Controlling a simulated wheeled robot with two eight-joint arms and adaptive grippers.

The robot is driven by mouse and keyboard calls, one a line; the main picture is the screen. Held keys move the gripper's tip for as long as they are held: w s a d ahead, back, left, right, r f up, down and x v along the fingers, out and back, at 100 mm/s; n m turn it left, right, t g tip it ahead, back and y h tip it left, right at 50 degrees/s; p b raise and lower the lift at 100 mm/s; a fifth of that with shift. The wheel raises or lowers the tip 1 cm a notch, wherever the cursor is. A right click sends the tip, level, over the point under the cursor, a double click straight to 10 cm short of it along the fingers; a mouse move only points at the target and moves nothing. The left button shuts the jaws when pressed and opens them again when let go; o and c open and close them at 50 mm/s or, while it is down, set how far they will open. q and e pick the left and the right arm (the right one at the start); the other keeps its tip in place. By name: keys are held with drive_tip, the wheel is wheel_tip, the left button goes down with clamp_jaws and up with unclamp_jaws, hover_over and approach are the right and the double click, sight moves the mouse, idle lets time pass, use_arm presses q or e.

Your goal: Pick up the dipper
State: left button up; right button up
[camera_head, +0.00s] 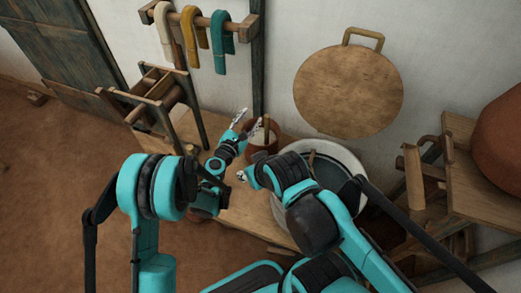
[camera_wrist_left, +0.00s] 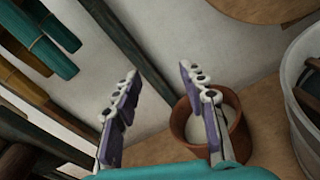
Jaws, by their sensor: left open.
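I cannot make out the dipper with certainty. A brown stick-like handle (camera_head: 266,128) stands up at a terracotta pot (camera_head: 271,147) on the wooden bench; it may belong to the dipper. The pot also shows in the left wrist view (camera_wrist_left: 238,138), with pale contents. My left gripper (camera_head: 246,124) is open and empty, beside the pot on its left. In the left wrist view its fingers (camera_wrist_left: 160,76) are spread, and the right finger overlaps the pot's left side. My right arm reaches in front of the tub; its gripper (camera_head: 243,175) is mostly hidden.
A pale tub (camera_head: 351,163) with dark contents and a stick in it stands right of the pot. A round wooden board (camera_head: 348,92) hangs on the wall. Coloured yarn hanks (camera_head: 190,38) hang above a wooden frame (camera_head: 152,102). Floor at left is clear.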

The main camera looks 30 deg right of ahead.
sight(266, 121)
use_arm(q)
drive_tip(key=d+f+n, duration=0.1)
drive_tip(key=f, duration=0.1)
drive_tip(key=s+d+f+n, duration=0.1)
drive_tip(key=d+f+n, duration=0.2)
drive_tip(key=f, duration=0.2)
drive_tip(key=shift+s+d+f+n+h, duration=0.1)
drive_tip(key=shift+s+d+n+h, duration=0.1)
drive_tip(key=shift+s+n+h, duration=0.15)
drive_tip(key=x, duration=0.2)
drive_tip(key=b+x, duration=0.2)
drive_tip(key=x, duration=0.1)
drive_tip(key=shift+w+f, duration=0.15)
drive_tip(key=shift+w, duration=0.4)
drive_tip(key=shift+w+d+t+b, duration=0.3)
drive_tip(key=shift+d+t, duration=0.1)
clamp_jaws()
